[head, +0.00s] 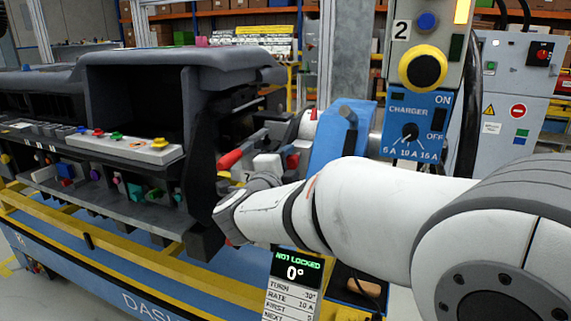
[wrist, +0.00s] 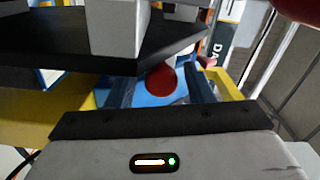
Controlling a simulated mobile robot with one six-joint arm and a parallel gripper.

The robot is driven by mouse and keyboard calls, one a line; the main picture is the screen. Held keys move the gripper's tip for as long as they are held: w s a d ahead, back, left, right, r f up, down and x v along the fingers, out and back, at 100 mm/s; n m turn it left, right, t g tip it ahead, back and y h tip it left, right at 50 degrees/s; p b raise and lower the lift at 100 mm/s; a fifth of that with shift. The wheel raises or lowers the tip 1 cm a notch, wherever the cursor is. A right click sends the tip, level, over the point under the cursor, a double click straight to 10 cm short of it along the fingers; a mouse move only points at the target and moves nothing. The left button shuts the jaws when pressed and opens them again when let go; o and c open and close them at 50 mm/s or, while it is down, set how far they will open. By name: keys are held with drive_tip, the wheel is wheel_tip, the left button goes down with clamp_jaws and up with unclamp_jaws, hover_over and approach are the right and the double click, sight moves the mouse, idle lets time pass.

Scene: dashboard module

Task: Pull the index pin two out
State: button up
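A round red knob (wrist: 161,79) shows in the wrist view, just below a dark plate edge; I take it to be an index pin, but no number on it is readable. My gripper (wrist: 161,90) has its two dark fingers apart, one on each side of the knob, with gaps showing between knob and fingers. In the head view my gripper (head: 213,240) is low beside the right end of the dashboard module (head: 170,70). Its fingertips and the red knob at them are mostly hidden there. A display reading NOT LOCKED, 0° (head: 297,268) is below my arm.
A red-tipped lever (head: 230,160) and a blue bracket (head: 340,135) are close above my wrist. A post with a charger panel (head: 415,125) and yellow-ringed button (head: 422,68) stands at right. Yellow rails (head: 110,245) run along the fixture front.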

drive_tip(key=shift+o, duration=0.2)
drive_tip(key=p+v, duration=0.1)
drive_tip(key=v, duration=0.6)
drive_tip(key=shift+s+a, duration=0.15)
drive_tip(key=shift+s, duration=0.2)
drive_tip(key=shift+r, duration=0.1)
